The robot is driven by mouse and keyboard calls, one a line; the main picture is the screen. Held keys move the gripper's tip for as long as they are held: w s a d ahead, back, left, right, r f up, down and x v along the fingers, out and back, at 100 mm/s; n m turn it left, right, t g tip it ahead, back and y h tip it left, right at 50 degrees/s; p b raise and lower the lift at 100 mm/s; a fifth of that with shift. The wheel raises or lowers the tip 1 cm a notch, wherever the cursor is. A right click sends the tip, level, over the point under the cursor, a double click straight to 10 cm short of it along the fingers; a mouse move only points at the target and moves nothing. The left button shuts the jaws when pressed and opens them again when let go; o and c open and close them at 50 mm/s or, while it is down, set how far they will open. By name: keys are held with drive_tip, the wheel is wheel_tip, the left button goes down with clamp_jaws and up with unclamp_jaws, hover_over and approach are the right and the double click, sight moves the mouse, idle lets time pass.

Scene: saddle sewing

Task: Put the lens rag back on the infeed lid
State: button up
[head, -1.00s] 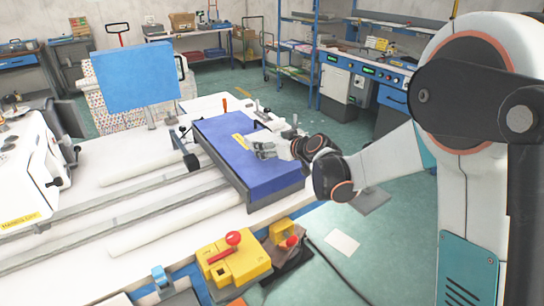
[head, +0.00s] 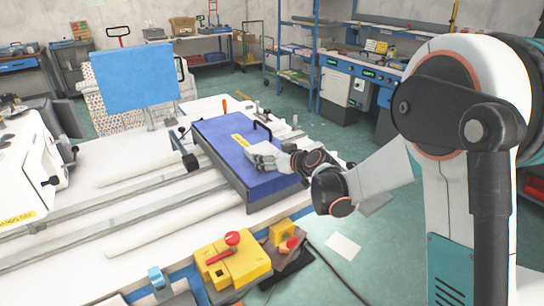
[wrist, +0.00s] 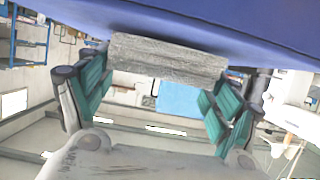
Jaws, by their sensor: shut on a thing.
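The lens rag (wrist: 165,62) is a grey, woven-looking roll between my gripper's teal fingers in the wrist view. My gripper (wrist: 160,75) is shut on it. The infeed lid (head: 225,150) is a long blue panel on the white machine bed, with a yellow label and a black handle. It fills the top of the wrist view (wrist: 240,35). In the head view my gripper (head: 258,150) is over the lid's middle, just in front of the handle. There I cannot separate the rag from the pale gripper. I cannot tell whether the rag touches the lid.
A yellow control box (head: 232,262) with a red knob stands at the bed's near edge. A blue panel (head: 135,77) stands behind the bed on the left. Long rails (head: 120,216) run left from the lid. Green floor is open to the right.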

drive_tip(key=o, duration=1.1)
drive_tip(key=shift+r+p, duration=0.5)
drive_tip(key=s+d+r+m+g+h+p, duration=0.1)
drive_tip(key=s+d+r, duration=0.25)
drive_tip(key=s, duration=0.45)
drive_tip(key=s+d+r+m+h+p, duration=0.1)
drive_tip(key=s+d+r, duration=0.2)
drive_tip(key=s+d, duration=0.35)
drive_tip(key=s+d+r+m+g+h+p, duration=0.15)
drive_tip(key=s+r, duration=0.25)
drive_tip(key=s, duration=0.6)
drive_tip(key=s+d+m+h, duration=0.1)
drive_tip(key=s+d, duration=0.2)
drive_tip(key=s, duration=0.2)
drive_tip(key=s+d+f+m+g+h, duration=0.1)
drive_tip(key=s+d, duration=0.2)
drive_tip(key=s, duration=0.2)
drive_tip(key=s+d+m+h, duration=0.1)
drive_tip(key=s+d+h, duration=0.1)
drive_tip(key=s, duration=0.4)
drive_tip(key=shift+s+d+f+g, duration=0.1)
drive_tip(key=shift+d+f+g, duration=0.3)
drive_tip(key=shift+d, duration=0.3)
